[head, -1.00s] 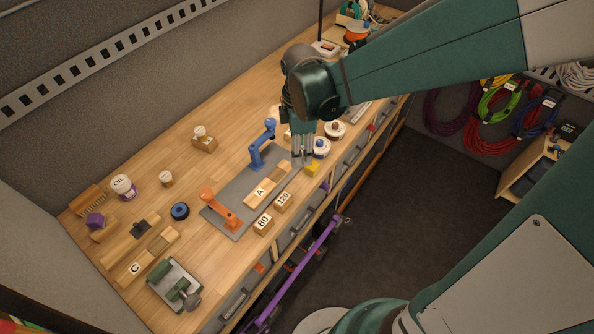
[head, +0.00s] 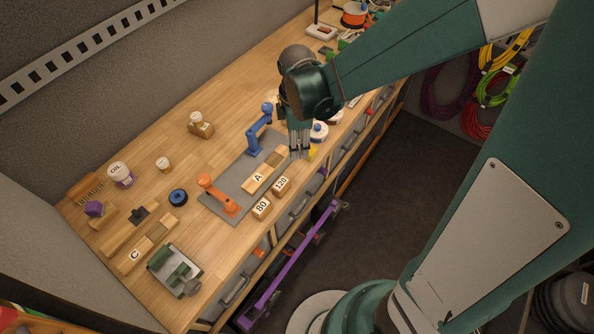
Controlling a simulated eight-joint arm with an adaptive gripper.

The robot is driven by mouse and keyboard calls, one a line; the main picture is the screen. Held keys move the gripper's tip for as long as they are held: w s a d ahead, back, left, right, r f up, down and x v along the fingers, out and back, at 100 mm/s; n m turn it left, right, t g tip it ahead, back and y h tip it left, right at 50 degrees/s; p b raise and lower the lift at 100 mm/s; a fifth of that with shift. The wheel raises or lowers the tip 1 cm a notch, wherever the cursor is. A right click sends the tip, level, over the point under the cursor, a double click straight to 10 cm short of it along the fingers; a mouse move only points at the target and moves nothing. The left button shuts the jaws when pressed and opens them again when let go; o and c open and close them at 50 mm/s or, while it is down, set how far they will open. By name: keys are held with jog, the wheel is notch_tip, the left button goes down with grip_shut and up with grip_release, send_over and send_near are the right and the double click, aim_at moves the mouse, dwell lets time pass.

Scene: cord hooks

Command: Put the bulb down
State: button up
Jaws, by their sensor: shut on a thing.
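My gripper (head: 299,155) points down over the right front part of the workbench (head: 225,115), just beyond the block marked A (head: 258,178). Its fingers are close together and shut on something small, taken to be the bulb. The bulb itself cannot be made out between the fingers. A small yellow block (head: 313,152) shows at the right side of the fingertips, partly hidden by them. I cannot tell whether the fingertips touch the bench.
Blocks marked 80 (head: 262,207) and 120 (head: 280,184) lie near the front edge. White-topped spools (head: 319,131) stand behind the gripper. The bench's left middle has bare wood.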

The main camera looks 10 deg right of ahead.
jog(key=shift+f, duration=2.95)
jog(key=shift+f, duration=0.15)
jog(key=shift+f, duration=1.9)
jog(key=shift+f+b, duration=0.2)
jog(key=shift+b, duration=0.1)
jog(key=o, duration=0.9)
jog(key=shift+r+p, duration=0.25)
jog(key=shift+p, duration=0.05)
jog(key=shift+r, duration=5.95)
